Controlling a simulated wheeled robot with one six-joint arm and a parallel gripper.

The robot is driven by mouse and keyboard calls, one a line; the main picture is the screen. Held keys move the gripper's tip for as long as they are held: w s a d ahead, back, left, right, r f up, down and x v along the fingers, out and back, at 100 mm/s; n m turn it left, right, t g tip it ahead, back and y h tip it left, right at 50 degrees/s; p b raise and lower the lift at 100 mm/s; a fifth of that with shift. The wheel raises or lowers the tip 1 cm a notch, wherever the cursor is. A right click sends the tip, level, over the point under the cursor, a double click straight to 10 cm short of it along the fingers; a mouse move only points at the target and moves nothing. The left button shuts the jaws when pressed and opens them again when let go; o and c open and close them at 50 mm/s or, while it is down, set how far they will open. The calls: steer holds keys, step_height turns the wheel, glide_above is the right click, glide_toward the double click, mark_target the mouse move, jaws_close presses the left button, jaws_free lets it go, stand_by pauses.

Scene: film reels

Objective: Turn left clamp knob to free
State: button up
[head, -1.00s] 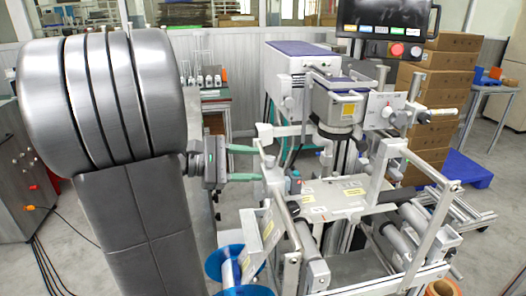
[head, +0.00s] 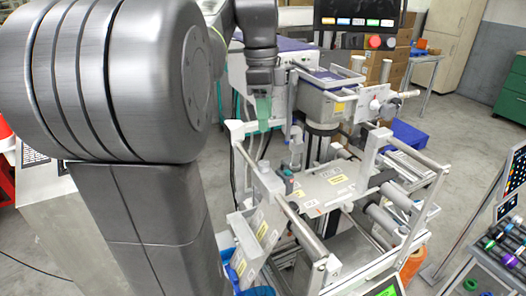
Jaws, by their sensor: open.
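My gripper (head: 263,108) hangs from my arm with its green fingers pointing down, above the left back corner of the white machine frame (head: 247,152). It is open and seems to hold nothing. A small knob-like part with a teal top (head: 286,173) stands at the left end of the machine's flat white plate (head: 326,187), below and to the right of my gripper and apart from it. I cannot tell for sure that this is the left clamp knob, nor its setting. My big arm link hides the area to the left.
Rails and rollers fill the right side. A rack of coloured cores (head: 500,250) stands at far right.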

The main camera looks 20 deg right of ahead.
mark_target(264, 162)
steer(key=shift+m+t, duration=0.3)
steer(key=shift+m, duration=0.4)
steer(key=f, duration=0.4)
steer(key=f+b, duration=0.1)
steer(key=f, duration=0.3)
steer(key=f+b, duration=0.1)
steer(key=f, duration=0.3)
steer(key=shift+w+f, duration=0.25)
steer(key=c, duration=1)
